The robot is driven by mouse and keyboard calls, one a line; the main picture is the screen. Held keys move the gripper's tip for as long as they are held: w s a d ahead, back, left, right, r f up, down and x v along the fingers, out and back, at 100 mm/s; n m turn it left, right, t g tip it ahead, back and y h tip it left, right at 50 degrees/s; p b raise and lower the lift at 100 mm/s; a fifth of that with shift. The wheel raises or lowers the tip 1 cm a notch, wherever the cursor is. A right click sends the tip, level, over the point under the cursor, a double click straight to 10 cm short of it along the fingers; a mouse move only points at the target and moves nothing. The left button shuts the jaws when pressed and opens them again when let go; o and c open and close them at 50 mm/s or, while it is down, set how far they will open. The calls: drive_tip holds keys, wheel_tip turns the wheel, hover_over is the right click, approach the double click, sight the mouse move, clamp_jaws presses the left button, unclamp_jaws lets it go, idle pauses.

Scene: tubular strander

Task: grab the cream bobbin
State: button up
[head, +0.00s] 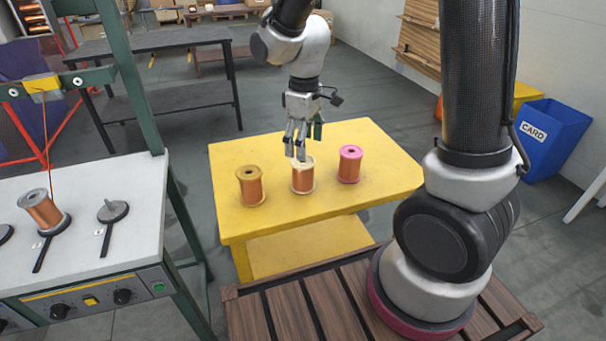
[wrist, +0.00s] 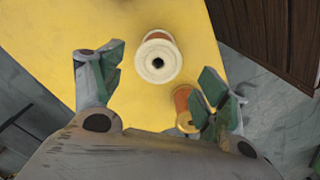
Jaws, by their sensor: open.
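The cream bobbin (head: 303,178), wound with copper wire, stands upright on the yellow table in the middle of a row of three. In the wrist view the cream bobbin (wrist: 158,60) shows from above, its dark centre hole facing me, ahead of and between the finger tips. My gripper (head: 302,145) points down close over the cream bobbin in the head view and hides part of its top. In the wrist view my gripper (wrist: 160,78) has its green-padded fingers spread wide with nothing between them. The exact gap to the bobbin is hard to tell.
On the yellow table (head: 375,140), a tan-rimmed bobbin (head: 251,187) stands left and a pink-rimmed bobbin (head: 350,164) right. A white-topped machine bench (head: 130,175) with a tilted grey bobbin (head: 42,210) is at left. A blue card bin (head: 550,135) stands at right.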

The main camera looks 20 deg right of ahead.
sight(303, 163)
drive_tip(key=f, duration=0.7)
drive_tip(key=shift+w+a+f, duration=0.1)
drive_tip(key=shift+w+f, duration=0.05)
drive_tip(key=shift+w, duration=0.15)
drive_tip(key=c, duration=1.6)
